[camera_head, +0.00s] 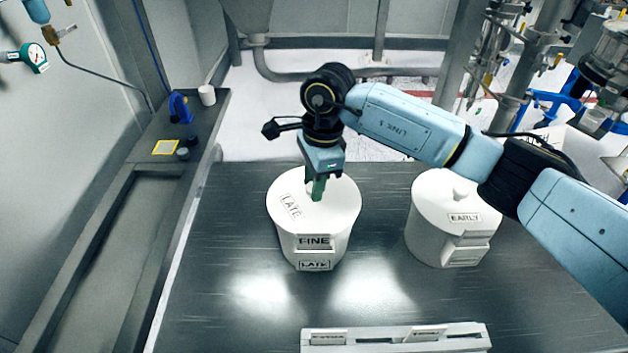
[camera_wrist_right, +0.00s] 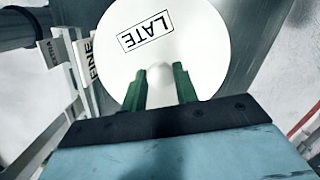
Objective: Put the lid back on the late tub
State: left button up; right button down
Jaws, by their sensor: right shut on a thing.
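The late tub (camera_head: 333,243) is white and stands upright on the dark table, with a FINE card (camera_head: 314,241) and a LATE label on its front. Its round white lid (camera_head: 340,205), marked LATE, lies over the tub's top and looks level. I cannot tell whether it is fully seated. My right gripper (camera_head: 316,188) points down at the lid's middle, shut on its knob, which the fingers mostly hide. In the right wrist view the lid (camera_wrist_right: 190,50) fills the middle, with the green fingers of the gripper (camera_wrist_right: 160,88) on both sides of the knob. My left gripper is not in view.
The lidded early tub (camera_head: 428,225) stands to the right, below my right arm. A white card rack (camera_head: 395,345) lies at the front edge. A side ledge at left holds a blue item (camera_head: 180,108), a white cup (camera_head: 207,95) and a yellow-framed square (camera_head: 165,147). The table left of the tub is clear.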

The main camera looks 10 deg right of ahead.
jog(key=c, duration=0.5)
grip_release()
jog(key=shift+r+p, duration=1.6)
jog(key=shift+r, duration=1.95)
jog(key=shift+c, duration=0.5)
grip_shut()
jog(key=shift+f, duration=0.2)
